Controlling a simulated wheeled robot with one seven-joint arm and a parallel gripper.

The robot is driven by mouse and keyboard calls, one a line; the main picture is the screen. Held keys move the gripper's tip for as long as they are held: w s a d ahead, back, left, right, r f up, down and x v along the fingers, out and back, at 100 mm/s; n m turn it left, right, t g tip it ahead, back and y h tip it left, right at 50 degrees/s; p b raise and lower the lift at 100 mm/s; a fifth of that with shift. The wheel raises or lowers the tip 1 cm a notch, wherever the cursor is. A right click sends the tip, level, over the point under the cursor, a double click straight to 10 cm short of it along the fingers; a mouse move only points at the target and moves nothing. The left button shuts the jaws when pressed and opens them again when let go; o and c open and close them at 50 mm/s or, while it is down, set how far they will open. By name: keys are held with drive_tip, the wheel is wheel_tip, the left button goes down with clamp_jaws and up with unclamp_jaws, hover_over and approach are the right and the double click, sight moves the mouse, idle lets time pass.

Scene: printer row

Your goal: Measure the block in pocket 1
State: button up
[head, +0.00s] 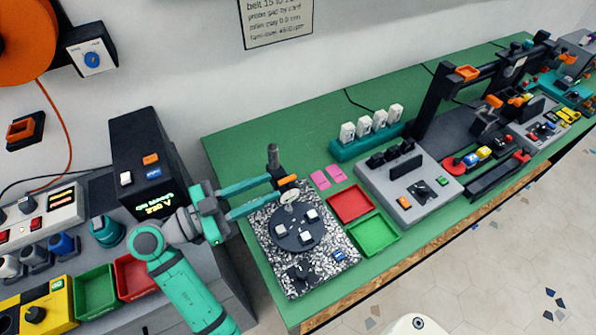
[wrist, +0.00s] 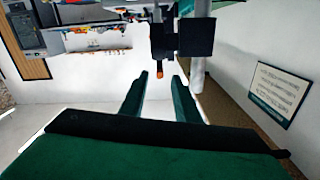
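In the head view a dark round disc (head: 283,236) with several pale blocks (head: 312,214) lies on a speckled plate (head: 340,262). Pocket numbers are not readable, so I cannot tell which block is in pocket 1. A dark post (head: 273,156) with an orange-tipped arm (head: 287,180) and a pale round dial (head: 290,196) stands at the plate's back edge. My gripper (head: 271,190) is open, its two teal fingers apart, left of the post and above the plate. In the wrist view my gripper (wrist: 160,82) is empty, with a black fixture (wrist: 190,38) and its orange tip beyond it.
Red (head: 351,204) and green (head: 373,236) trays sit right of the plate, with pink cards (head: 320,180) behind. A grey control box (head: 408,186) stands further right. A black box with a green display (head: 150,165) stands left, close to my arm.

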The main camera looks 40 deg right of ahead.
drive_tip(key=x, duration=1)
drive_tip(key=shift+d, duration=0.25)
drive_tip(key=shift+s, duration=0.15)
clamp_jaws()
